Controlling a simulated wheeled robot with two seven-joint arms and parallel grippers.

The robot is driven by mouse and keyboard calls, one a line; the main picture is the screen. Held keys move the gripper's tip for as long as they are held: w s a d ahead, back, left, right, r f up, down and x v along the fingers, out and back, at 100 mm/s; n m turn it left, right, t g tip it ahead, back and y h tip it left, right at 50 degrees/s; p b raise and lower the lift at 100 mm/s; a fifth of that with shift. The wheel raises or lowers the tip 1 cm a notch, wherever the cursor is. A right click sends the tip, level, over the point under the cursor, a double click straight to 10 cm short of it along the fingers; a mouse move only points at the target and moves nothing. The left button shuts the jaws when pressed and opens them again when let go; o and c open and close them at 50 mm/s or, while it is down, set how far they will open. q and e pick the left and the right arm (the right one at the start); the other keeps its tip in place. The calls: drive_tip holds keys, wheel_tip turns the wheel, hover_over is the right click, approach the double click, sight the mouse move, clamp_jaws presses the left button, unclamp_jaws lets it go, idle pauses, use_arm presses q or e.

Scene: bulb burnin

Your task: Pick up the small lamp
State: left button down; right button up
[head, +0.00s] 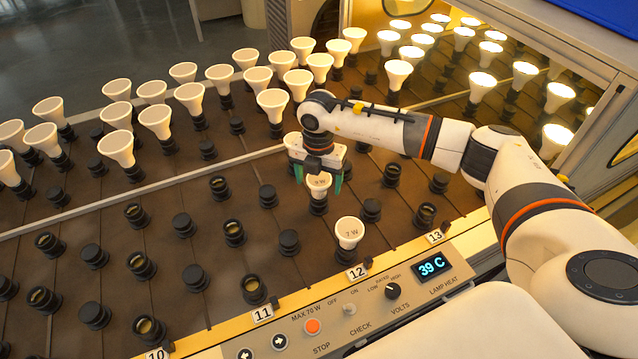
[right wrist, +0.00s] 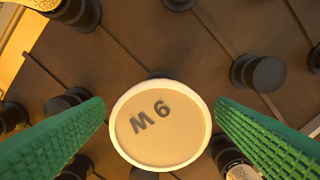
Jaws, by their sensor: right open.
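My right gripper (head: 318,178) is open and points down over a cream lamp (head: 318,190) that appears marked 9 W. In the right wrist view this lamp's round face (right wrist: 160,124) lies between the two green fingers, with a gap on each side. Part of the lamp is hidden by the gripper in the head view. Another cream lamp (head: 349,233), marked 7 W, stands upright in a socket nearer the control panel. Its rim shows at the top left of the right wrist view (right wrist: 42,3). My left gripper is not in view.
Rows of larger unlit lamps (head: 188,97) stand at the back left. Lit lamps (head: 482,82) glow at the back right. Black sockets (head: 289,242) surround the gripper. A control panel (head: 375,305) reading 39 C runs along the front edge.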

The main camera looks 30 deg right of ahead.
wheel_tip(320, 180, down, 2)
drive_tip(key=shift+f, duration=0.1)
drive_tip(key=c, duration=1.1)
